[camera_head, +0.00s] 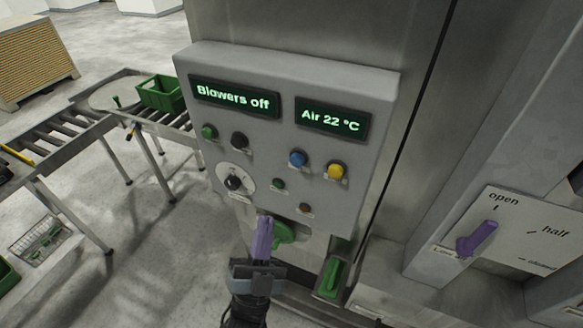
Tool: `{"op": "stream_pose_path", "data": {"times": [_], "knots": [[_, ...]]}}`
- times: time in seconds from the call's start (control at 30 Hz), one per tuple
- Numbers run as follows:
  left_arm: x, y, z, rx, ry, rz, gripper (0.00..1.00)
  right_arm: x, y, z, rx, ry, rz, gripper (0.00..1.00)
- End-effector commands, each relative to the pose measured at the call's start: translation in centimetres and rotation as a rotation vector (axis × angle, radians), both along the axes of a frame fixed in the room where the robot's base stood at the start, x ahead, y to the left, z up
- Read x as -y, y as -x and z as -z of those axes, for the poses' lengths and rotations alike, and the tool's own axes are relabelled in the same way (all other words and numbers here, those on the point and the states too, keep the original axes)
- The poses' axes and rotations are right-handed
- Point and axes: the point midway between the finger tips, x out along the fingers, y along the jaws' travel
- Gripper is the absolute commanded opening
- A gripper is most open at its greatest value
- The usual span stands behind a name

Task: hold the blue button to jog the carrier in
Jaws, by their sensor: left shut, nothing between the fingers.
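The blue button (298,158) sits on the grey control panel (355,93), below the two displays and just left of a yellow button. My left gripper (264,222) is shut and empty. Its narrow purple fingers point up toward the lower edge of the panel, below and left of the blue button and apart from it in the picture. I cannot make out which thing is the carrier. My right gripper is not in view.
The panel also has a yellow button (335,171), green and black buttons and a dial (234,181). Displays read "Blowers off" and "Air 22 °C". A purple lever (478,238) is at right. A green crate (160,95) stands on the roller conveyor (60,147) at left.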

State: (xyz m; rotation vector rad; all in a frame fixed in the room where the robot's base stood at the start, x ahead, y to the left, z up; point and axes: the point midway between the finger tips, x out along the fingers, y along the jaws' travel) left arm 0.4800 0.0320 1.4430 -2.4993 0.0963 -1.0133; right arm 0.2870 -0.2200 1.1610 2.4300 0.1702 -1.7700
Motion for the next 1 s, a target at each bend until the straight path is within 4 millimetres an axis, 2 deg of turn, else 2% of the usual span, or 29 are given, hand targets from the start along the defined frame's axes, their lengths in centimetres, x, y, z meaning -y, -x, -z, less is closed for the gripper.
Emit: {"op": "stream_pose_path", "data": {"times": [0.13,0.3,0.77,1.0], "knots": [[0.9,-0.3,-2.3,0.065,-0.009,0.022,0.0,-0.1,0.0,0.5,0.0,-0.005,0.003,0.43],[0.9,-0.6,-3.6,0.099,-0.01,0.022,0.0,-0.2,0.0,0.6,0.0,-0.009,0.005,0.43],[0.9,-0.7,-3.7,0.101,-0.009,0.022,0.0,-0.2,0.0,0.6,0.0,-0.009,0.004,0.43],[1.6,-2.1,-3.7,0.102,-0.009,0.022,0.0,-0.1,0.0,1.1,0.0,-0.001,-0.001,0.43]]}}
